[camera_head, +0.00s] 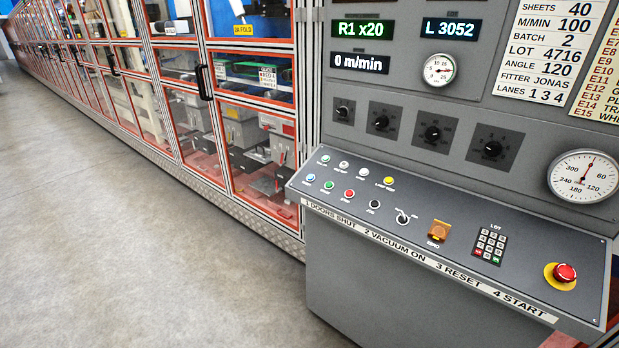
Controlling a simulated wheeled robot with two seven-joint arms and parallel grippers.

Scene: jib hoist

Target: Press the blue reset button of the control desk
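The control desk (440,240) stands at the right, with a sloped grey panel. A small light-blue button (311,178) sits at the left end of the panel's lower row; its label is too small to read surely. Beside it are a green button (329,186) and a red button (349,194). Nothing touches or covers the blue button. Neither of my grippers shows in the head view.
A black knob (374,204), a toggle switch (403,217), an orange-covered control (439,230), a keypad (489,246) and a red emergency stop (564,273) lie further right. Red-framed machine doors (258,150) run along the left. The grey floor (120,230) is clear.

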